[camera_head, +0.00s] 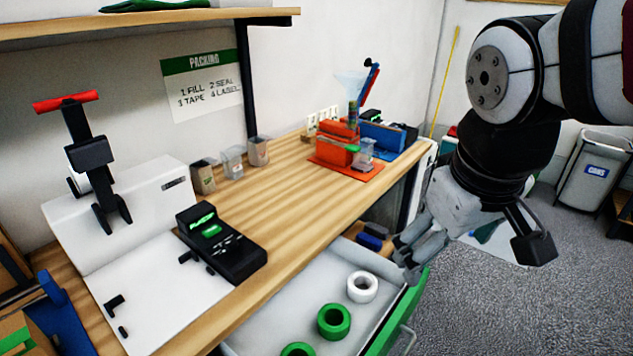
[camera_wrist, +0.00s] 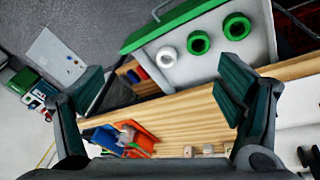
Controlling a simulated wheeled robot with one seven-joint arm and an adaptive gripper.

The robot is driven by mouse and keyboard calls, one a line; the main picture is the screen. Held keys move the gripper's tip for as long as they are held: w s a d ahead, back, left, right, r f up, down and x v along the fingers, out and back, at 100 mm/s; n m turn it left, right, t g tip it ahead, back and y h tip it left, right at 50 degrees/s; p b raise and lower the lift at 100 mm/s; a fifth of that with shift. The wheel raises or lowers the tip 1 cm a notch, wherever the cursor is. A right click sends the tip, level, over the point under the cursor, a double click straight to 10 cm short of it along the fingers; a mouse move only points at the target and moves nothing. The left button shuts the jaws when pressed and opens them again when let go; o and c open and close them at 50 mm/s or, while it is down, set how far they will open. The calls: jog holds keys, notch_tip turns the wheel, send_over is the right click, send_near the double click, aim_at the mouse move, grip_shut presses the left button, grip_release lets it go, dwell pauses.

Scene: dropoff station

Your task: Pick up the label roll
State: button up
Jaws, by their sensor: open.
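A white roll (camera_head: 362,287), which looks like the label roll, lies flat with its hole up in the open drawer (camera_head: 285,305). In the wrist view the white roll (camera_wrist: 166,57) shows between my finger lines, toward the top. Two green rolls (camera_head: 334,321) (camera_head: 298,350) lie beside it in a row; they also show in the wrist view (camera_wrist: 199,42) (camera_wrist: 237,26). My gripper (camera_head: 410,258) is open and empty, above and apart from the drawer, near its far end. In the wrist view my gripper (camera_wrist: 160,92) has its fingers spread wide.
The drawer has a green front (camera_head: 403,310) with a handle.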

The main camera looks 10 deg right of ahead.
jog(key=w+f+n+g+b, duration=0.1)
jog(key=w+f+n, duration=0.1)
jog(key=w+f, duration=0.35)
jog(key=w+f+n+g+b, duration=0.1)
jog(key=w+f+n+b, duration=0.15)
jog(key=w, duration=0.65)
jog(key=n+g+y+b, duration=0.1)
jog(key=n+b, duration=0.1)
jog(key=n, duration=0.4)
send_over(360, 282)
jog(key=s, duration=0.1)
notch_tip(360, 282, down, 17)
jog(key=shift+m, duration=0.25)
jog(key=f, duration=0.7)
jog(key=shift+s+a+f+b, duration=0.2)
jog(key=shift+a+b, duration=0.1)
jog(key=shift+b, duration=0.05)
jog(key=shift+s+f+b, duration=0.15)
jog(key=shift+f+b, duration=0.05)
jog(key=shift+f, duration=1.15)
jog(key=shift+s+f+b, duration=0.15)
jog(key=shift+f, duration=1.2)
jog(key=c, duration=1.3)
